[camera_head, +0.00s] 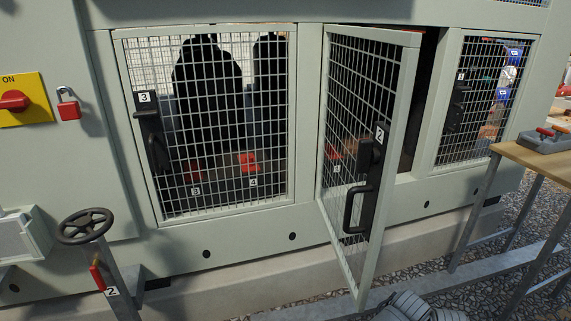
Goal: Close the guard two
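Guard two (412,95) is a pale-framed mesh door marked 2. It stands open, swung out from the cabinet toward me. Its left edge is at the opening's left side, and its free right edge sticks out with a dark gap behind it. A black latch box and a black pull handle (348,210) sit near the free edge. The inside of the opening is mostly hidden behind the mesh.
Guard three (293,120) is shut at left; another mesh guard (435,130) is at right. A handwheel (87,226) stands front left. A wooden table (540,160) stands at right. A red padlock (69,110) hangs near the yellow switch (22,90).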

